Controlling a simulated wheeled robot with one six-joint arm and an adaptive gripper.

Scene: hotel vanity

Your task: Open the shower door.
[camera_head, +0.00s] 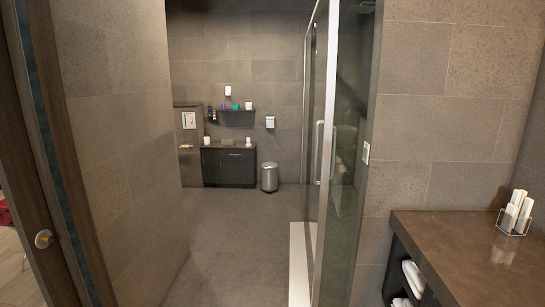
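The shower door (321,215) is a glass panel in a metal frame, right of the middle, seen nearly edge-on. A vertical bar handle (319,150) is on it at about mid-height. A second similar bar (333,152) shows just to the right; I cannot tell whether it is the inner handle or a reflection. A light sill (299,262) runs along the floor at the door's foot. From this angle I cannot tell whether the door is fully shut. My gripper is not in view.
Tiled walls stand close at left (120,150) and right (440,110). A brown counter (450,250) with a holder of rolled white items (515,212) is at the right front. The grey floor (240,230) is clear up to a dark cabinet (228,167) and metal bin (269,177) at the back.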

